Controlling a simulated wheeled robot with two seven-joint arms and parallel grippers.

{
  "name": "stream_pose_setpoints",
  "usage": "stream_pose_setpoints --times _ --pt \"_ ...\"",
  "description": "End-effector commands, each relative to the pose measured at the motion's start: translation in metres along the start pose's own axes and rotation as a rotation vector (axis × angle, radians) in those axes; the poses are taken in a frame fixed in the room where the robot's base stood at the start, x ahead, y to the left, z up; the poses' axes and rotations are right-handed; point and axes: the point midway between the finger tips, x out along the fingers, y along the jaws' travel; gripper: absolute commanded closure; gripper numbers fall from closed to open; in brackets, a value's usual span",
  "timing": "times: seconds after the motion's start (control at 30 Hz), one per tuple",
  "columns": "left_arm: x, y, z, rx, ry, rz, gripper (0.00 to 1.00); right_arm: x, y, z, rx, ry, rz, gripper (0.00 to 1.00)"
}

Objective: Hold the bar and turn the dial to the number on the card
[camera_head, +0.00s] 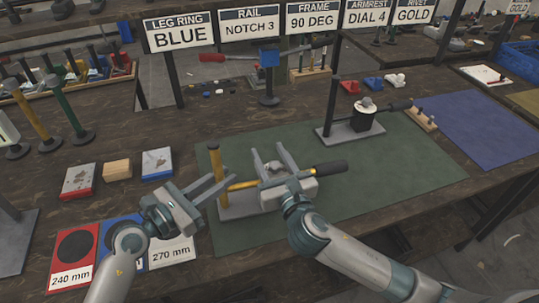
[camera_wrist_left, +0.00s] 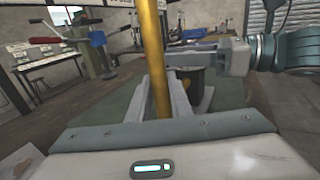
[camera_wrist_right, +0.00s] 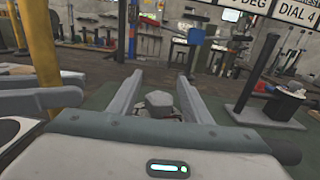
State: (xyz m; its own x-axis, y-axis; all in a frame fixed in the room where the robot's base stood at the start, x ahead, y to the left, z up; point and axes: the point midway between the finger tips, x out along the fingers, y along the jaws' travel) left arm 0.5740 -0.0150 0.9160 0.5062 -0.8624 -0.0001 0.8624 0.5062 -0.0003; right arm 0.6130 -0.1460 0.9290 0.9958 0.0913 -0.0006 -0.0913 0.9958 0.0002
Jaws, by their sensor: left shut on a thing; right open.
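The bar is a gold upright post (camera_head: 215,160) on a grey base plate (camera_head: 235,207). It also shows in the left wrist view (camera_wrist_left: 153,50), between my left fingers. My left gripper (camera_head: 224,178) is shut on this bar. A grey faceted knob, apparently the dial, shows in the right wrist view (camera_wrist_right: 160,99) between my right fingers. My right gripper (camera_head: 268,152) is open around it, with gaps on both sides. The dial's numbers and pointer cannot be read. The armrest card (camera_head: 367,14) reads "DIAL 4".
A black-handled rod (camera_head: 329,167) sticks out right of my right gripper. A second grey stand (camera_head: 352,130) with a black block is farther back on the green mat (camera_head: 420,165). Red, wooden and blue-white blocks sit left. The mat's front right is clear.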

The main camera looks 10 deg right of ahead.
Motion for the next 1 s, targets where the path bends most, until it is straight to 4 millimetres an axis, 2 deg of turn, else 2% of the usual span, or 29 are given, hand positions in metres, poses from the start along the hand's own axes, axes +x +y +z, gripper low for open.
stream_pose_setpoints --times 0.13,0.3,0.67,1.0 --pt "0.0000 0.0003 0.0002 0.000 0.000 0.001 1.00 -0.0001 0.0001 0.0001 0.000 0.000 0.000 0.56" --pt "0.0000 0.0003 0.0002 0.000 0.000 0.001 1.00 -0.0003 0.0000 0.0002 0.000 0.000 0.000 0.96" --pt "-0.0002 0.0005 0.0002 0.000 0.000 0.001 1.00 0.0002 0.0006 0.0005 -0.004 -0.002 0.029 0.97" --pt "-0.0001 0.0003 0.0002 0.000 0.000 0.001 1.00 0.0002 0.0065 0.0013 -0.007 -0.004 0.199 0.97"
